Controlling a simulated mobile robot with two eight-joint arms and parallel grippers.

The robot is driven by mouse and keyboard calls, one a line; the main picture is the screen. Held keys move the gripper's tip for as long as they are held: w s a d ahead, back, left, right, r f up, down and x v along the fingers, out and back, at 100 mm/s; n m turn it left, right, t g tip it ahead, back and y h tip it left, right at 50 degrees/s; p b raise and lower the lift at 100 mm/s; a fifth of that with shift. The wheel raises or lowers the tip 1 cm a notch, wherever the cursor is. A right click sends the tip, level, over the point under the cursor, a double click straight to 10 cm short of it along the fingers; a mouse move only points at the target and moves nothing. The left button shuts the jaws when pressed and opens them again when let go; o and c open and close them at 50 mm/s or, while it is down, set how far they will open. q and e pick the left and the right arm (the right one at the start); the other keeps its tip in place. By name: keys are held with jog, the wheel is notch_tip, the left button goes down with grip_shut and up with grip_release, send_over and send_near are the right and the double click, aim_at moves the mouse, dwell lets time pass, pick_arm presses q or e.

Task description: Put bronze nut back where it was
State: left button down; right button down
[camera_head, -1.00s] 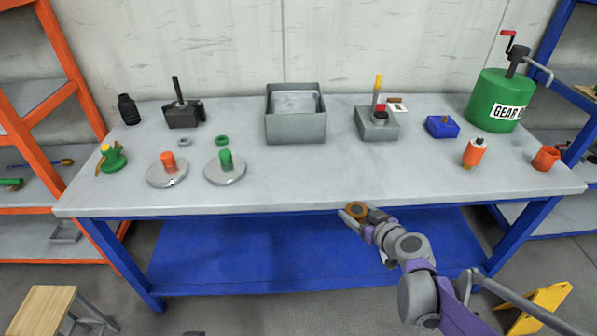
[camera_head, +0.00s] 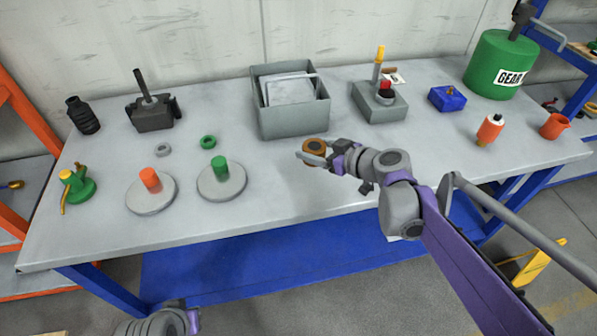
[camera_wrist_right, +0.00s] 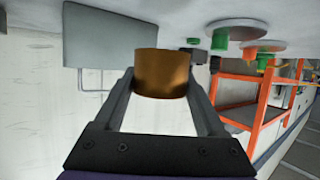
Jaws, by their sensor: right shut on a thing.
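The bronze nut (camera_head: 315,148) is a short brown-gold ring. My right gripper (camera_head: 313,158) is shut on it and holds it over the front middle of the table, to the right of the green-post disc. In the right wrist view the nut (camera_wrist_right: 162,74) sits between the two fingertips of my right gripper (camera_wrist_right: 162,85). I cannot tell its exact height above the table. A grey ring (camera_head: 163,149) and a green ring (camera_head: 208,142) lie on the table behind two round discs. A grey purple-marked part of my left arm shows at the bottom edge, without its fingers.
The disc with an orange post (camera_head: 151,197) and the disc with a green post (camera_head: 222,184) stand left of the nut. A grey bin (camera_head: 292,122) stands behind it. A grey block with a yellow-tipped rod (camera_head: 380,103), a blue block (camera_head: 447,99) and orange containers stand right.

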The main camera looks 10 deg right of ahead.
jog(key=shift+w+a, duration=0.1)
jog(key=shift+w, duration=0.05)
jog(key=b, duration=0.1)
send_over(312, 183)
notch_tip(312, 183, down, 5)
jog(key=shift+w+f+b, duration=0.1)
jog(key=shift+f+b, duration=0.4)
jog(key=shift+f, duration=1.8)
jog(key=shift+f, duration=0.15)
grip_release()
